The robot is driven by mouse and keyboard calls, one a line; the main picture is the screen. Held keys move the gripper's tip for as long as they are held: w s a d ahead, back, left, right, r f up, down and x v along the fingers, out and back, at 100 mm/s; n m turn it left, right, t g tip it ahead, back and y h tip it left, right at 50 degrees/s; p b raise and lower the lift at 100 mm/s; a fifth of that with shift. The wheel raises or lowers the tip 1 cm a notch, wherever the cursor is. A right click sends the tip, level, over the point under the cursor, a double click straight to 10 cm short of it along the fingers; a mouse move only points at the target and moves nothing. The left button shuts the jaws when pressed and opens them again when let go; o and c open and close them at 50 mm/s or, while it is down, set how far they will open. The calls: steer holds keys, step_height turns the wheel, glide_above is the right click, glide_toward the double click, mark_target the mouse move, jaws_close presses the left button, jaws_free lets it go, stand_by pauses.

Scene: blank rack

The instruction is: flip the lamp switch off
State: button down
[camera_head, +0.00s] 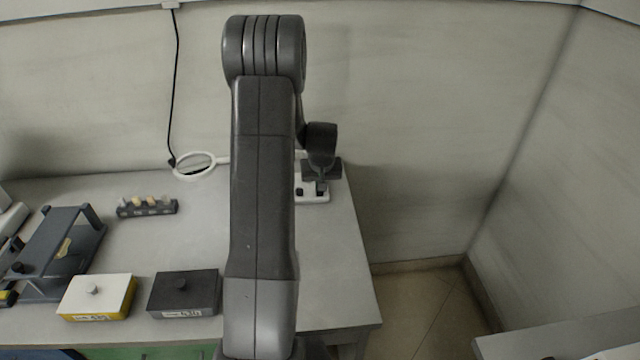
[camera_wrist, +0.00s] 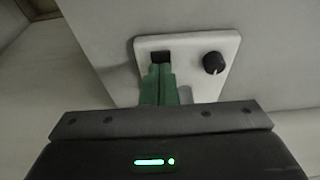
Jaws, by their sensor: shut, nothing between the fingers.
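The lamp switch plate is white and lies on the table's right end, partly behind my arm in the head view (camera_head: 314,194). In the wrist view the switch plate (camera_wrist: 205,85) carries a dark rocker switch (camera_wrist: 161,57) at its left and a black round knob (camera_wrist: 213,63) at its right. My gripper (camera_wrist: 160,72) has its green fingers shut and empty, with the tips at the near edge of the rocker. I cannot tell whether they touch it. The gripper (camera_head: 321,185) is over the plate in the head view. A white ring lamp (camera_head: 194,166) stands at the table's back.
A small rack with several coloured pieces (camera_head: 148,207), a white and yellow box (camera_head: 97,297), a dark box (camera_head: 185,293) and a dark stand (camera_head: 58,252) are on the table (camera_head: 120,245). A wall is close behind. Floor shows to the right.

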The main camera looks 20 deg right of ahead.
steer(key=shift+s+a+f, duration=0.15)
steer(key=shift+s+f, duration=0.25)
steer(key=shift+s, duration=0.2)
steer(key=v, duration=0.1)
steer(key=p+v, duration=0.1)
steer(key=v, duration=0.1)
steer(key=w+p+v, duration=0.1)
steer(key=v, duration=0.1)
steer(key=shift+s+r, duration=0.1)
steer(key=shift+r, duration=0.15)
steer(key=b+v, duration=0.1)
steer(key=v, duration=0.8)
steer(key=shift+s, duration=0.4)
